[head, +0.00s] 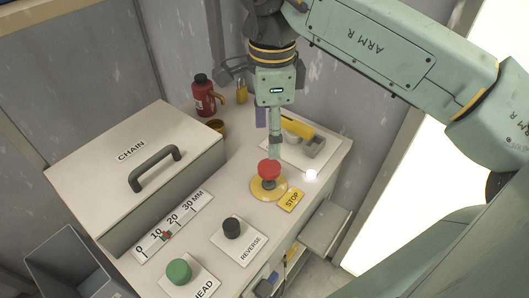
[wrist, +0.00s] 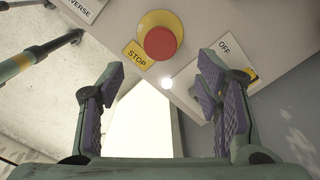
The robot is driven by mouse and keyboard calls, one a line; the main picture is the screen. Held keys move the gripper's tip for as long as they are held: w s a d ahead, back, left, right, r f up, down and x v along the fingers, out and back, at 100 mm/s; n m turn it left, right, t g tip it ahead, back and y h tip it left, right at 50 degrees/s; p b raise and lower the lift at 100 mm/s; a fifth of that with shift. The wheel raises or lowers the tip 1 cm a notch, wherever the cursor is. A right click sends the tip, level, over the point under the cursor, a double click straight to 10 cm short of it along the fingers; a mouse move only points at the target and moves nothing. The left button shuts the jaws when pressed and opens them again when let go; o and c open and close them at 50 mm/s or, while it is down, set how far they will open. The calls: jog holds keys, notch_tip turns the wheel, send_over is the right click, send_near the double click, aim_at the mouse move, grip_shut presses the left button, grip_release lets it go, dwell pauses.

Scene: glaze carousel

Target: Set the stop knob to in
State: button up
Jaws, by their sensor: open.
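The stop knob (head: 269,169) is a red mushroom button on a round yellow base (head: 266,190), near the right edge of the cabinet top. Its red head stands up clear of the base. A yellow STOP label (head: 291,200) lies beside it. My gripper (head: 275,150) points down, close above and behind the knob in the head view; whether it touches cannot be told there. In the wrist view the knob (wrist: 160,43) shows beyond the fingertips, between them sideways. My gripper (wrist: 162,68) is open, with nothing between its purple-padded fingers.
A yellow-handled switch (head: 297,127) on a plate stands just behind my gripper. A green AHEAD button (head: 178,271) and black REVERSE button (head: 232,228) are in front. The CHAIN box (head: 105,150) with a handle is at left. A red bottle (head: 203,96) stands behind.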

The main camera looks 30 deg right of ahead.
aim_at(269, 166)
notch_tip(269, 166, down, 8)
jog(key=shift+f+p, duration=0.15)
jog(key=shift+p, duration=0.4)
jog(key=shift+c, duration=0.6)
grip_shut()
